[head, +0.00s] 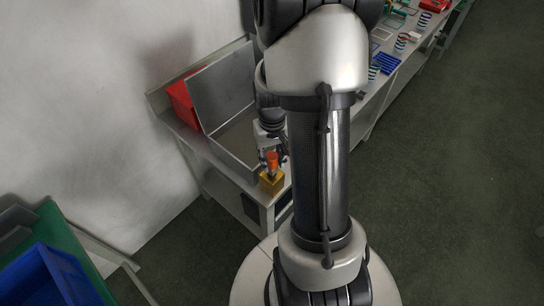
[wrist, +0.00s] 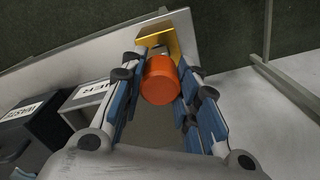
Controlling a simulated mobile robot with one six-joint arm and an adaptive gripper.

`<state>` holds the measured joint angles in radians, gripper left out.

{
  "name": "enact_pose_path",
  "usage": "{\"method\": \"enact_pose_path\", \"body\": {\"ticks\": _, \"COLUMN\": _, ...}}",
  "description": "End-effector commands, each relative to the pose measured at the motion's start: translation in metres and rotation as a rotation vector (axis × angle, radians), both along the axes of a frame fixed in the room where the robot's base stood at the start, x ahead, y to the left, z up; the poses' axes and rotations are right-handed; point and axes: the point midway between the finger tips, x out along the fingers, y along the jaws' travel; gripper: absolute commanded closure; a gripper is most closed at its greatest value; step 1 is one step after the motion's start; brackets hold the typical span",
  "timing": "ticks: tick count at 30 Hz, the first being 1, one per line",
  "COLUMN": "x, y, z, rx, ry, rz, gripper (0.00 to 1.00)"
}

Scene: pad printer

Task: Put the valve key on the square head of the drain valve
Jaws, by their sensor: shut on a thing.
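The valve key shows as an orange cylinder (wrist: 160,82) between my fingers in the wrist view; it also shows in the head view (head: 271,160). My gripper (wrist: 161,72) is shut on it, with a blue-padded finger on each side. In the head view my gripper (head: 270,148) points down above a brass-yellow block (head: 272,182) at the bench's near end, which looks like the drain valve. The block also shows beyond the key in the wrist view (wrist: 159,40). The square head and the key's lower end are hidden, so I cannot tell whether they touch.
An open metal tank (head: 226,149) with a raised lid (head: 222,86) stands on the grey bench, beside a red bin (head: 184,101). A blue crate (head: 45,278) is at lower left. The floor right is clear.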

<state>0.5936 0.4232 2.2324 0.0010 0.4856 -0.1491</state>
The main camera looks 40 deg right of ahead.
Motion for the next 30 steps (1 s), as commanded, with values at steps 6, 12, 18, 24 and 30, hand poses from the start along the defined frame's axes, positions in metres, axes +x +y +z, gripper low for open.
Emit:
{"method": "enact_pose_path", "body": {"ticks": 6, "x": -0.0001, "y": 0.0000, "z": -0.0052, "rx": 0.000, "ry": 0.000, "rz": 0.000, "gripper": 1.00}}
{"method": "enact_pose_path", "body": {"ticks": 12, "x": 0.0000, "y": 0.0000, "z": -0.0057, "rx": 0.000, "ry": 0.000, "rz": 0.000, "gripper": 0.63}}
{"method": "enact_pose_path", "body": {"ticks": 18, "x": 0.0000, "y": 0.0000, "z": -0.0056, "rx": 0.000, "ry": 0.000, "rz": 0.000, "gripper": 0.50}}
{"method": "enact_pose_path", "body": {"ticks": 24, "x": 0.0000, "y": 0.0000, "z": -0.0056, "rx": 0.000, "ry": 0.000, "rz": 0.000, "gripper": 0.48}}
{"method": "enact_pose_path", "body": {"ticks": 30, "x": 0.0004, "y": -0.0003, "z": -0.0018, "rx": -0.001, "ry": -0.002, "rz": 0.000, "gripper": 0.48}}
